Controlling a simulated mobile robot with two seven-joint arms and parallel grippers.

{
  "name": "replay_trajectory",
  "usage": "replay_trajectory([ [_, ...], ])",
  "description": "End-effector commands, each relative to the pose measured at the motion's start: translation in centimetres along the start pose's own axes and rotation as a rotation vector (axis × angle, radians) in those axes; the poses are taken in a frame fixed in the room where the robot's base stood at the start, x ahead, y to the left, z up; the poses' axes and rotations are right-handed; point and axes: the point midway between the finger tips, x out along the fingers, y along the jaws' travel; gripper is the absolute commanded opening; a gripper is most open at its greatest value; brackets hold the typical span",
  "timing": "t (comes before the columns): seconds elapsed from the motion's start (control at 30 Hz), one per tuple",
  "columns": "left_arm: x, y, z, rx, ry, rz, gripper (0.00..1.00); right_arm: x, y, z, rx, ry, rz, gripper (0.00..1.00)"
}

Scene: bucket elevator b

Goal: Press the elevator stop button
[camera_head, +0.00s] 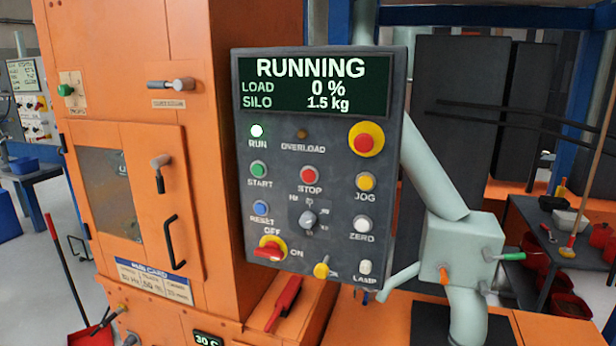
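A dark grey control panel (335,130) stands in the middle of the head view. Its red STOP button (308,175) sits near the panel's centre, right of the green START button (259,169). The display (313,85) reads RUNNING, load 0 %, silo 1.5 kg. A larger red mushroom button on a yellow ring (366,139) is at the upper right. Neither of my grippers is in view, and nothing covers the STOP button.
Close around STOP are the yellow JOG (364,182), blue RESET (260,208) and white ZERO (361,224) buttons and a rotary knob (308,219). An orange cabinet (150,110) with handles stands left. A pale green pipe and box (462,248) stand right. The space before the panel looks clear.

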Motion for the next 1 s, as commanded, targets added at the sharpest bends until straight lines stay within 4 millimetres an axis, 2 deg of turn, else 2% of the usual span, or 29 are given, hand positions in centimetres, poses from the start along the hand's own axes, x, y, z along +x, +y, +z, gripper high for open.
replay_trajectory([
  [0.03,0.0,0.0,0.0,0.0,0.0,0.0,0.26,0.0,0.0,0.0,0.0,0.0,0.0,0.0],
  [0.27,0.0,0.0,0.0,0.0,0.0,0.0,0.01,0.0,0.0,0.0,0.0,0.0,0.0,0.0],
  [1.0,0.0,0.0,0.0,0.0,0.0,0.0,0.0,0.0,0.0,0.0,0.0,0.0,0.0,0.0],
])
